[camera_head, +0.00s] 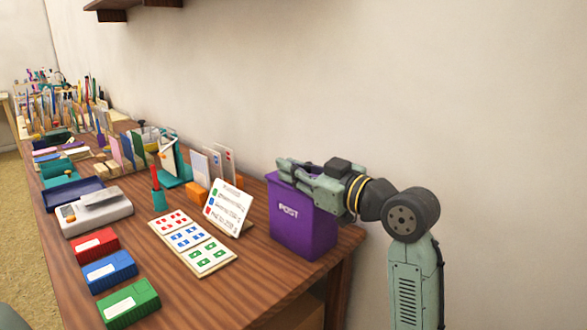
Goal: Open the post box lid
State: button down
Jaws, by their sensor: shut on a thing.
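The purple post box (300,228), with white "POST" lettering on its front, stands at the right end of the table. My gripper (290,168) reaches in from the right and lies across the top of the box. It is shut on the post box lid at the box's top. The gripper hides most of the lid, so I cannot tell its angle.
Red (94,244), blue (109,270) and green inkpads (127,303) line the table's front left. A stamp sheet (193,241) and a leaning white card (229,207) are left of the box. A white scale (95,211) and crowded stationery fill the far end. The wall is close behind.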

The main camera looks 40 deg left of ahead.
jog(key=shift+w+d+r, duration=0.1)
jog(key=shift+w+r, duration=0.1)
jog(key=shift+w, duration=0.05)
